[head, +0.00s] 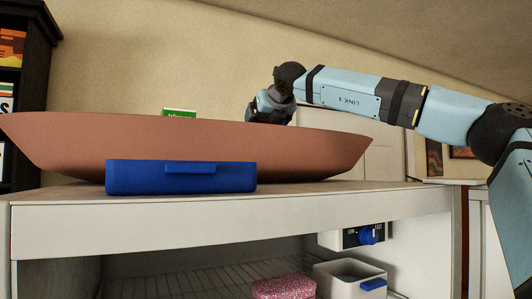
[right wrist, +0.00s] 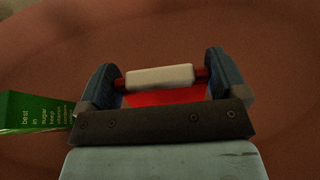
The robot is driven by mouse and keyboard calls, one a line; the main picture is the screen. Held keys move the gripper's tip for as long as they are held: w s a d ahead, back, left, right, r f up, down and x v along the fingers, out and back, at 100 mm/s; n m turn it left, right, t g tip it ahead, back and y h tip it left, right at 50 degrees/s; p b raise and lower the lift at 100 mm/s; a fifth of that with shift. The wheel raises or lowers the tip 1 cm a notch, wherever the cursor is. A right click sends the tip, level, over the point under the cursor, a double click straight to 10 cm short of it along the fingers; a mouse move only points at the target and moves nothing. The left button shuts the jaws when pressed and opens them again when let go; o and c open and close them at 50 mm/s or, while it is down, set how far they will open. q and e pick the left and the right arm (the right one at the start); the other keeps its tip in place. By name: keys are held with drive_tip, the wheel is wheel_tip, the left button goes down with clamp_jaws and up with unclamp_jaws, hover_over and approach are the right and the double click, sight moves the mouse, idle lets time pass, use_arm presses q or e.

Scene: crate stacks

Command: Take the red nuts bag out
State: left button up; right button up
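A large terracotta bowl (head: 230,142) stands on the white cabinet top in the head view. My right arm reaches over its far rim. My right gripper (head: 270,106) is partly hidden behind that rim. In the right wrist view, its two fingers (right wrist: 165,78) are wide apart with the red nuts bag (right wrist: 165,97) between them, and the bag's red ends meet both fingers. A pale band crosses the bag. The bag is inside the bowl and hidden in the head view. My left gripper is not in view.
A green packet (head: 179,113) pokes above the bowl rim, and it shows left of my gripper in the wrist view (right wrist: 35,112). A blue box (head: 180,179) stands before the bowl. Below are a pink item (head: 284,288) and a white bin (head: 340,284). A dark shelf (head: 36,80) stands left.

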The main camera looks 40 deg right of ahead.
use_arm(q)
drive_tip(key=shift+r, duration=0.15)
use_arm(e)
drive_tip(key=shift+d+r, duration=0.1)
drive_tip(key=shift+r, duration=0.5)
wheel_tip(320, 180, up, 9)
drive_tip(key=shift+f+b, duration=0.1)
drive_tip(key=shift+b, duration=0.2)
drive_tip(key=shift+r, duration=0.35)
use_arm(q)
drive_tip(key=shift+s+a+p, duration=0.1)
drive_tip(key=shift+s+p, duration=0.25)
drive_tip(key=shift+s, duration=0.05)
use_arm(e)
wheel_tip(320, 180, up, 6)
drive_tip(key=shift+w+f, duration=0.1)
